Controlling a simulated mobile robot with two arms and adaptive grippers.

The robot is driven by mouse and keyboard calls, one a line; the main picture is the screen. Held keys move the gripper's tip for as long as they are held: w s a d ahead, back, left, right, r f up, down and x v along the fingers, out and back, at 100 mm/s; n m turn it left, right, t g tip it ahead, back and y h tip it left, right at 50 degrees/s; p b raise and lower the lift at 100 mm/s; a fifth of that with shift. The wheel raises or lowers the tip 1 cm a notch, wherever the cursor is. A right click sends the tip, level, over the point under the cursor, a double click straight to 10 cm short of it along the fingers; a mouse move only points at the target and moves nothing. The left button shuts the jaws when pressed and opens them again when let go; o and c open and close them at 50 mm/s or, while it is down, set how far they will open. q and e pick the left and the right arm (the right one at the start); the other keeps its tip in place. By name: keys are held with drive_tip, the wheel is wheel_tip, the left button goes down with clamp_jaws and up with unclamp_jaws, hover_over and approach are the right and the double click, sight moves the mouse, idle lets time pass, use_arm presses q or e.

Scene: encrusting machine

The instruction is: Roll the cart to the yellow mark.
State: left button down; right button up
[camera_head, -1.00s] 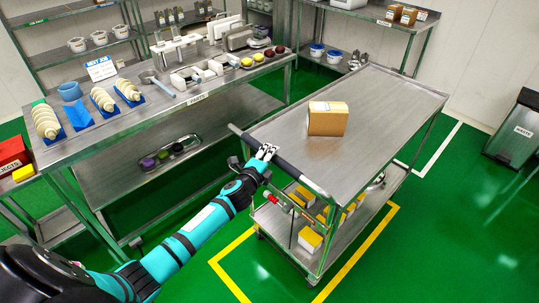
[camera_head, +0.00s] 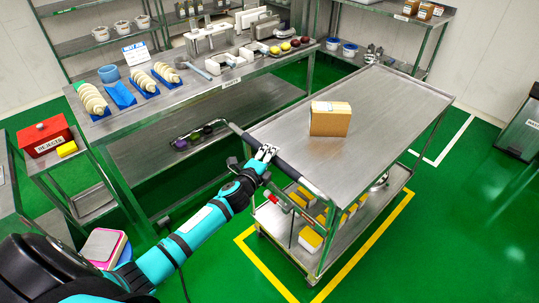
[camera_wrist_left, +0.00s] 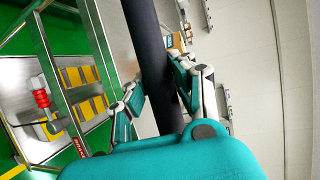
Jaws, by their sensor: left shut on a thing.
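The cart (camera_head: 390,95) is a steel trolley with two decks and a dark push handle (camera_head: 284,166) at its near left end. My left gripper (camera_head: 266,152) is shut on this handle. The left wrist view shows its fingers (camera_wrist_left: 160,95) on both sides of the dark bar (camera_wrist_left: 150,60). The yellow mark (camera_head: 371,238) is a taped outline on the green floor around the cart's near end. Its far part is hidden beneath the cart. My right gripper is in neither view.
A cardboard box (camera_head: 330,119) stands on the cart's top deck, with several yellow-and-white boxes (camera_head: 310,239) below. A steel workbench (camera_head: 215,92) stands close on the left. A waste bin (camera_head: 522,130) stands at right. Green floor is open at the right.

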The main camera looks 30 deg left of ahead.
use_arm(q)
drive_tip(key=shift+f, duration=0.1)
drive_tip(key=c, duration=1)
unclamp_jaws()
drive_tip(key=shift+c, duration=0.2)
drive_tip(key=shift+s, duration=0.1)
drive_tip(key=s+r, duration=0.2)
drive_tip(key=s, duration=0.9)
drive_tip(key=shift+s+d+r, duration=0.15)
drive_tip(key=shift+s+d, duration=0.2)
